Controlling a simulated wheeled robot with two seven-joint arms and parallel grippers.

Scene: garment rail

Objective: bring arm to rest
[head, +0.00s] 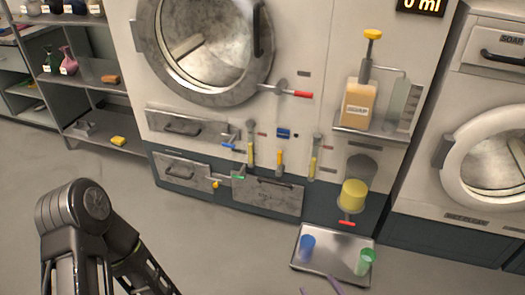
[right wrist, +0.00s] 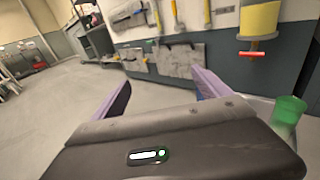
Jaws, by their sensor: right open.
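My right gripper (head: 320,287) shows only by its purple fingertips at the bottom edge of the head view, just in front of the metal tray (head: 338,271). In the right wrist view the two purple fingers of the right gripper (right wrist: 162,88) stand wide apart, with nothing between them. A dark link of my left arm (head: 80,215) rises at the lower left of the head view. The left gripper is out of view.
A blue cup (head: 307,245) and a green cup (head: 366,261) stand on the tray. Behind stands a washing machine (head: 205,45) with levers, drawers and a soap dispenser (head: 361,100). A grey shelf (head: 97,72) is at the left. Open floor lies left of the tray.

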